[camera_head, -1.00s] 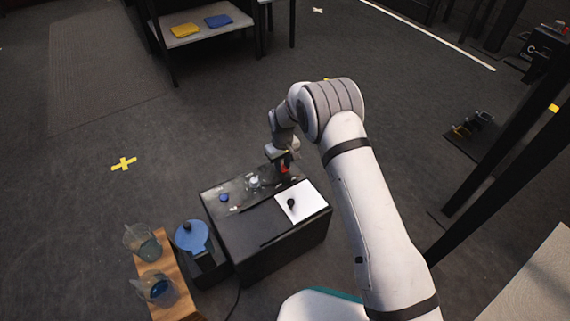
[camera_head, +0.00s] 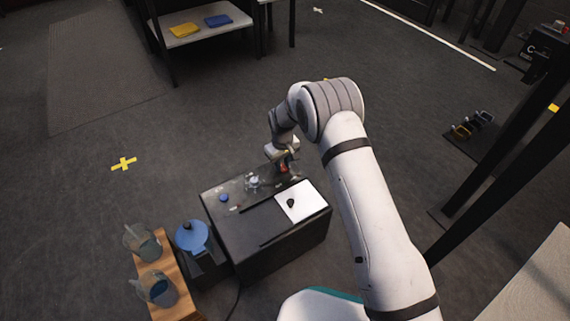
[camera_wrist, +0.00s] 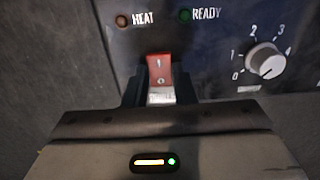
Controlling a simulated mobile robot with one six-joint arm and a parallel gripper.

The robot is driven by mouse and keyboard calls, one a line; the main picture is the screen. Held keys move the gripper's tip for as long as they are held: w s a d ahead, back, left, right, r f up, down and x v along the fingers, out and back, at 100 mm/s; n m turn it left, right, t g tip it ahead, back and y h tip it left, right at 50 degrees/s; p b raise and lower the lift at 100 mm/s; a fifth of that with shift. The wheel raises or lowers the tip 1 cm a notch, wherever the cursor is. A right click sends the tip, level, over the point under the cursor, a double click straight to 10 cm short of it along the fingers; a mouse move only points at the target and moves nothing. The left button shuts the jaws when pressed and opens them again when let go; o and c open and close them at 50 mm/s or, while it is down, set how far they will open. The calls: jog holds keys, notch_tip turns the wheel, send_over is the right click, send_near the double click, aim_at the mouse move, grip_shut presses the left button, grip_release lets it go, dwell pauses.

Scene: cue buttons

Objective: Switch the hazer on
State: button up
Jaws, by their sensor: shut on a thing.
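The hazer is a dark box (camera_head: 265,245) on the floor in the head view. Its red rocker switch (camera_wrist: 159,68) shows in the wrist view, marked with a line above and a circle below. My gripper (camera_wrist: 160,92) is shut on the switch, its dark fingers at either side of the lower half. In the head view my gripper (camera_head: 284,170) is at the far edge of the box. The HEAT lamp (camera_wrist: 122,20) and READY lamp (camera_wrist: 185,15) look dim. A dial knob (camera_wrist: 266,62), numbered from 0, is right of the switch.
A white sheet (camera_head: 313,204) with a dark knob-like thing lies on the box. A blue-topped container (camera_head: 191,236) and a wooden stand (camera_head: 172,291) with two clear jugs are at left. A low table (camera_head: 190,38) stands farther back. Open floor lies left.

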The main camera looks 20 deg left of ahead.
aim_at(282, 167)
dwell(0.3)
jog(key=o, duration=1)
notch_tip(282, 167, up, 8)
jog(key=p, duration=0.3)
jog(key=shift+f, duration=0.15)
